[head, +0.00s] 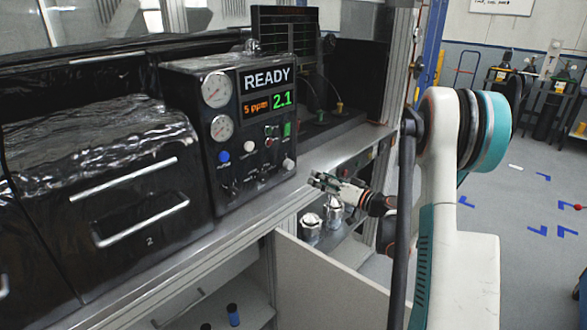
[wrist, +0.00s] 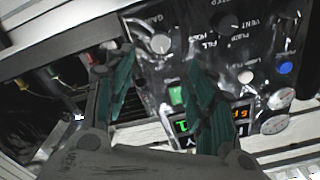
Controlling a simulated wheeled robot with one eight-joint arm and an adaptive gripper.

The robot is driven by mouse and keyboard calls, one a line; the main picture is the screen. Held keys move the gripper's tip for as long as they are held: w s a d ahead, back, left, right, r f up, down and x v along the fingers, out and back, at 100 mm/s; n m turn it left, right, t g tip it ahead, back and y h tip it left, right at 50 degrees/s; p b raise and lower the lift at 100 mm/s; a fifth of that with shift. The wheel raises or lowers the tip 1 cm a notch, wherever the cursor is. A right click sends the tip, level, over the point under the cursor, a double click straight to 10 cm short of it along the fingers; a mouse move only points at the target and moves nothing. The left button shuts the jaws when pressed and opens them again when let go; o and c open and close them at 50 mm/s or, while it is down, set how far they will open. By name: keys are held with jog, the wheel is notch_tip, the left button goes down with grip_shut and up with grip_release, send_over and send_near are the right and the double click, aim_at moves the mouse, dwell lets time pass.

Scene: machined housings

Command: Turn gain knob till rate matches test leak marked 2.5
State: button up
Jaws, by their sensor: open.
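The black panel (head: 243,185) shows READY, an orange display reading about "5 ppm" (head: 257,106) and a green rate reading of 2.1 (head: 283,99). The pale round gain knob (head: 288,163) sits at the panel's lower right. In the wrist view, upside down, the gain knob (wrist: 161,43) lies beside the lettering GAIN, between and just beyond my fingertips. My gripper (head: 318,180) is right of the panel, apart from the knob; its green-padded fingers (wrist: 160,60) are spread and empty. I cannot make out a leak marked 2.5.
Two round gauges (head: 215,89), a blue knob (head: 223,157) and a white knob (head: 249,146) are on the panel. The metal bench edge (head: 225,235) runs below. Shiny metal canisters (head: 310,225) stand beneath my gripper, near an open cabinet door (head: 325,280).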

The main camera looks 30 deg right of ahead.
aim_at(291, 166)
jog(key=b+x, duration=0.2)
jog(key=x, duration=1)
jog(key=shift+w+a, duration=0.15)
jog(key=shift+w, duration=0.1)
jog(key=c, duration=1.1)
